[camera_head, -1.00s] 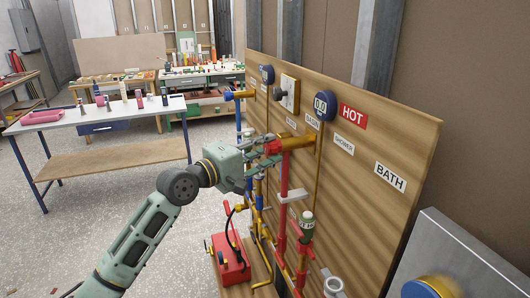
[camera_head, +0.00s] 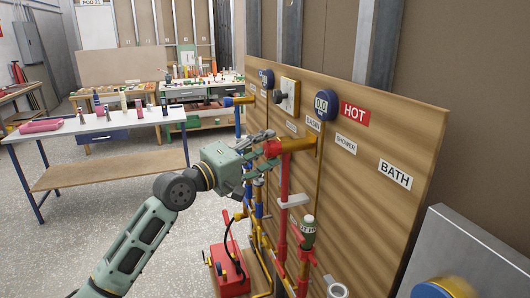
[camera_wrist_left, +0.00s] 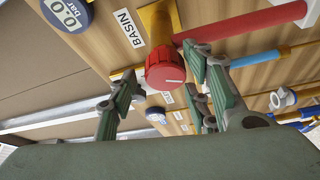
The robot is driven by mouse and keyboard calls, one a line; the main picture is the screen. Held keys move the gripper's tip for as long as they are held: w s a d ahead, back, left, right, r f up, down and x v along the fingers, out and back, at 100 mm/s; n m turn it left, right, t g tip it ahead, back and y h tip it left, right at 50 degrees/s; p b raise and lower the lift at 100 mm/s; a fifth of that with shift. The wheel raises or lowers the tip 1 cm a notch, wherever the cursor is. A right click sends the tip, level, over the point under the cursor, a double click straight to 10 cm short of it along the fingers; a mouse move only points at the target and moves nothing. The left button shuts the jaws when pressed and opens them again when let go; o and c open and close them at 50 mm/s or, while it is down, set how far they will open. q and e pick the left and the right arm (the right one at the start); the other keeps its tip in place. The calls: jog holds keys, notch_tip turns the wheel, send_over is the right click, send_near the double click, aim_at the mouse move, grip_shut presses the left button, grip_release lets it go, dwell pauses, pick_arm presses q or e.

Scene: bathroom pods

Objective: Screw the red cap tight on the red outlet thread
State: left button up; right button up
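The red cap (camera_head: 272,148) sits on the end of the brass HOT outlet (camera_head: 305,141), at the top of the red riser pipe (camera_head: 284,180). In the left wrist view the red cap (camera_wrist_left: 166,70) faces me, with a white line on its face, and the brass pipe (camera_wrist_left: 157,22) runs back to the board. Its thread is hidden. My left gripper (camera_head: 259,156) is just left of the cap in the head view. Its fingers are spread, with the cap seen between and beyond them; a gap shows on the left finger's side. My right gripper is not in view.
The wooden board (camera_head: 372,200) carries gauges, labels and pipes close to my left gripper. A blue and brass outlet (camera_head: 238,101) is farther back. A red pump box (camera_head: 229,268) stands below. A white workbench (camera_head: 90,124) stands left, with open floor before it.

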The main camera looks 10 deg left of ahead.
pick_arm(q)
jog(key=shift+f, duration=0.2)
jog(key=shift+s+a, duration=0.1)
jog(key=shift+s, duration=0.1)
jog(key=v, duration=1.1)
jog(key=shift+s+a, duration=0.25)
jog(key=shift+s, duration=0.05)
